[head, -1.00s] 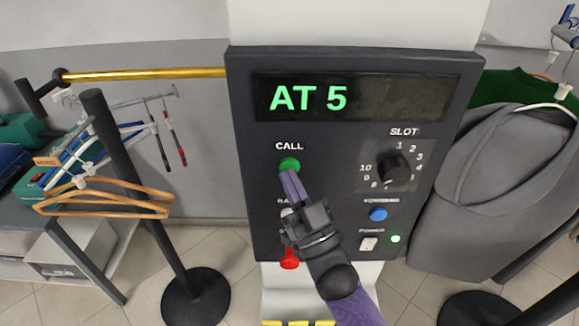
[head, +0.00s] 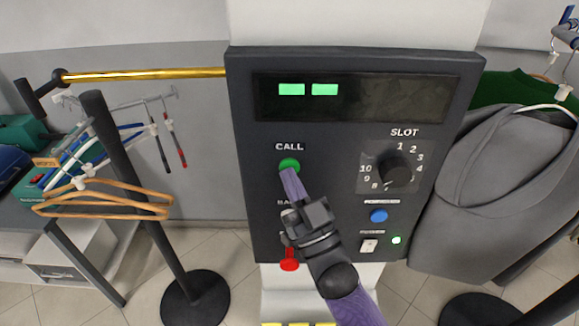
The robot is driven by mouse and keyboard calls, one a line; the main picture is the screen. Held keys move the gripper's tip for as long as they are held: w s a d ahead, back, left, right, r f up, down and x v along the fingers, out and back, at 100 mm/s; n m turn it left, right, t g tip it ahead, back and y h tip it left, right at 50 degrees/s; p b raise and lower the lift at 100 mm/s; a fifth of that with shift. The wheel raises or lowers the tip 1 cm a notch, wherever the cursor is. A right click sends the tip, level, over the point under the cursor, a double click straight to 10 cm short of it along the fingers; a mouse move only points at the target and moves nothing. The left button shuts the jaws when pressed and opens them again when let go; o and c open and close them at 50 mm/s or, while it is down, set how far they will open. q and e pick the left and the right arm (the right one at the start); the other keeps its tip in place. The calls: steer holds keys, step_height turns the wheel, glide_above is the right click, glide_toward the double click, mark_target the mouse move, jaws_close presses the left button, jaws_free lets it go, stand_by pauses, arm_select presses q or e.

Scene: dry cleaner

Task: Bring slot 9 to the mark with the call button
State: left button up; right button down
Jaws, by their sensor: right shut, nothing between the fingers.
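A dark control panel (head: 262,215) stands upright ahead of me. Its display (head: 400,98) shows two solid green blocks and no readable text. The green CALL button (head: 289,163) is at the upper left of the panel, below the display. My right gripper (head: 287,174) is shut and empty, its fingertips at the lower edge of this button; I cannot tell whether they touch it. The black SLOT dial (head: 394,169) is at the right; its pointer setting is unclear and my view of some numbers is blocked. My left gripper is out of view.
Below the dial are a blue button (head: 379,216), a white power switch (head: 369,245) and a lit green lamp (head: 396,240). A grey garment (head: 480,200) hangs close at right; hangers (head: 105,203) hang at left.

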steer(key=shift+s+p, duration=0.4)
steer(key=shift+s, duration=0.3)
steer(key=s+p, duration=0.2)
steer(key=s, duration=0.3)
steer(key=shift+p, duration=0.35)
